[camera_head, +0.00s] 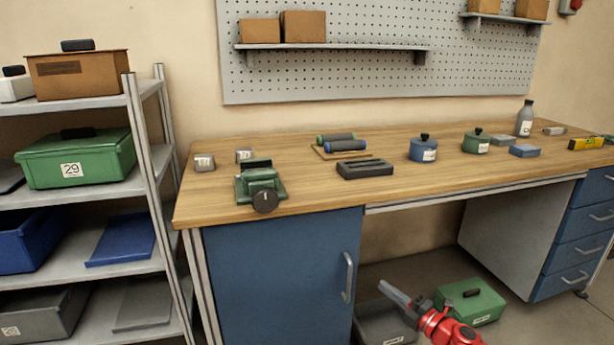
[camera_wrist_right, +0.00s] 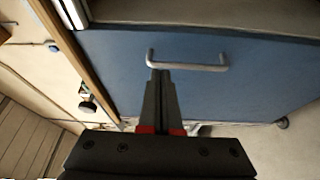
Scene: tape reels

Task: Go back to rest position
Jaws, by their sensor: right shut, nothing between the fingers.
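My right gripper (camera_head: 393,293) is low in front of the workbench, at the bottom of the head view, with its red wrist behind it. Its fingers are together and hold nothing. In the right wrist view the gripper (camera_wrist_right: 161,75) points at the blue cabinet door (camera_wrist_right: 115,65), and its tips overlap the lower edge of the metal door handle (camera_wrist_right: 188,66) in the picture. I cannot tell whether they touch it. The cabinet door also shows in the head view (camera_head: 275,270) and looks closed. My left gripper is not in view.
The wooden workbench (camera_head: 300,188) carries a green device (camera_head: 259,186), a dark block (camera_head: 365,168), blue and green pots and small boxes. A green box (camera_head: 470,300) and a grey bin (camera_head: 385,325) lie under it. A shelf rack (camera_head: 140,160) stands at left.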

